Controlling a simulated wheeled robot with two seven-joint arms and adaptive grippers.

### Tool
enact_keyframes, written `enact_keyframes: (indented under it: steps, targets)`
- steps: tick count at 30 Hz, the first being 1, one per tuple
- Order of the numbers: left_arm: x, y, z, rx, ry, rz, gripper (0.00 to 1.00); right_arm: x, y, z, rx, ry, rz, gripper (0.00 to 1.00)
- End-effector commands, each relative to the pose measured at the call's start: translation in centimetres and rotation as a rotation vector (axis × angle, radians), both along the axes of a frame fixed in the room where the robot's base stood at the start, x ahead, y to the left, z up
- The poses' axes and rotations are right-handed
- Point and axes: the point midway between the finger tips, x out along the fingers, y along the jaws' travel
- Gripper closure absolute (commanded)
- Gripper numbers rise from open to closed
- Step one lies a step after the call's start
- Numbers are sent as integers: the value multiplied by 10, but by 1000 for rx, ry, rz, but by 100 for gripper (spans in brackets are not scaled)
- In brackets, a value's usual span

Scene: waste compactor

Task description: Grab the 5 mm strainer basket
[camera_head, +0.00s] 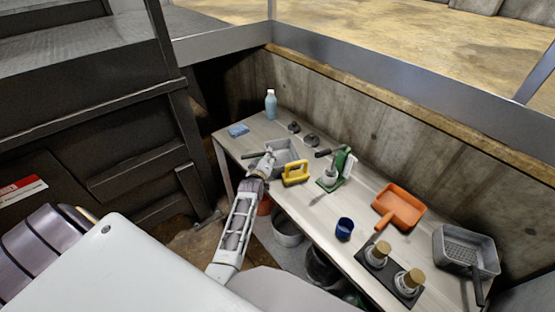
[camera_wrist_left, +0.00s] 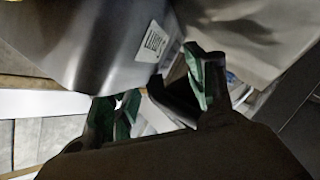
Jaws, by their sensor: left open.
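A grey rectangular strainer basket (camera_head: 286,151) with a dark handle sits on the far left half of the bench in the head view. My left gripper (camera_head: 266,158) is at its near left side, overlapping it in the picture. In the left wrist view the basket's grey wall (camera_wrist_left: 90,45) is close, with a white label that appears to read 5 mm upside down. The green-padded fingers of my left gripper (camera_wrist_left: 157,98) are apart. Whether the handle lies between them is unclear. A second grey basket (camera_head: 452,243) with a mesh floor stands at the right end. My right gripper is not seen.
Buckets stand below.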

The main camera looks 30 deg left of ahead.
Motion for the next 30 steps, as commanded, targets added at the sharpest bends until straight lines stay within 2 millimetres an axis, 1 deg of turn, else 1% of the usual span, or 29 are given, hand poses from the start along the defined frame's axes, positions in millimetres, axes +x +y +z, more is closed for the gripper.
enact_keyframes:
  steps: [1,3,4,7,12,16,30]
  targets:
    - [0,0,0,0,0,0,45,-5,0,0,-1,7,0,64]
    - [0,0,0,0,0,0,45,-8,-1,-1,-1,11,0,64]
    - [0,0,0,0,0,0,48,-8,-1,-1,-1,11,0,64]
    - [0,0,0,0,0,0,61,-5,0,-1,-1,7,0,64]
    - [0,0,0,0,0,0,83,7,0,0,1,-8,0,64]
    - [0,0,0,1,0,0,99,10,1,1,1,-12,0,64]
    - [0,1,2,1,1,0,100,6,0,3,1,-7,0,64]
